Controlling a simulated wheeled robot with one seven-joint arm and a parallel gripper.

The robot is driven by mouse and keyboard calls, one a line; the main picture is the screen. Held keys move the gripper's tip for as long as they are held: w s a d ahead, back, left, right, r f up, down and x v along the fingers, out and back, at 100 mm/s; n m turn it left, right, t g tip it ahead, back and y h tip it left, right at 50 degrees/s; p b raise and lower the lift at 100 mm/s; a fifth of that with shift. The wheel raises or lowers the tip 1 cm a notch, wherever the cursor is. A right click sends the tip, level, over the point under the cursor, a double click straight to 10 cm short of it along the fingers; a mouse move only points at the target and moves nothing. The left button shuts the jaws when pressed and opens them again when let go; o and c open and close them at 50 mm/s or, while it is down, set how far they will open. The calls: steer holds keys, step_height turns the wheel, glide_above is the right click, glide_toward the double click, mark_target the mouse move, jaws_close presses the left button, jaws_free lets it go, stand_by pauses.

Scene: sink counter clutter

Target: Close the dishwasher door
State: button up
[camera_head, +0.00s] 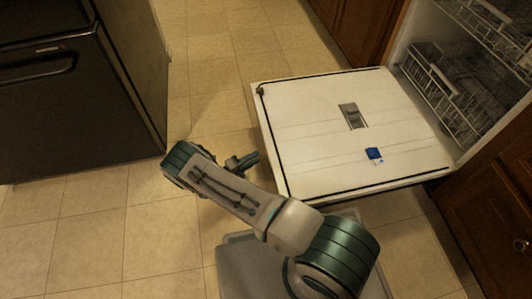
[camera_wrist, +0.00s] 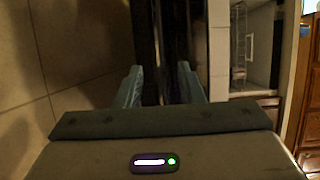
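The dishwasher door (camera_head: 315,130) is folded down and lies open, its white inner face up, with a grey dispenser and a blue-and-white label on it. My gripper (camera_head: 245,161) is just left of the door's outer edge in the head view, with floor showing around it. In the wrist view my gripper (camera_wrist: 159,68) has its two fingers apart, with no held object visible between them. A dark vertical band shows behind and between the fingers; I cannot tell whether they touch it. A pale strip, seemingly the door (camera_wrist: 218,50), stands right of the fingers.
The dishwasher's opening with its wire racks (camera_head: 440,85) is at the right. A black appliance (camera_head: 80,100) stands at the left. Wooden cabinets (camera_head: 362,25) flank the dishwasher. Tiled floor (camera_head: 215,50) is clear between the appliance and the door.

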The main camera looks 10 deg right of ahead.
steer(key=b+x, duration=0.1)
steer(key=x, duration=0.5)
steer(key=shift+d, duration=0.35)
steer(key=shift+w, duration=0.15)
jaws_close()
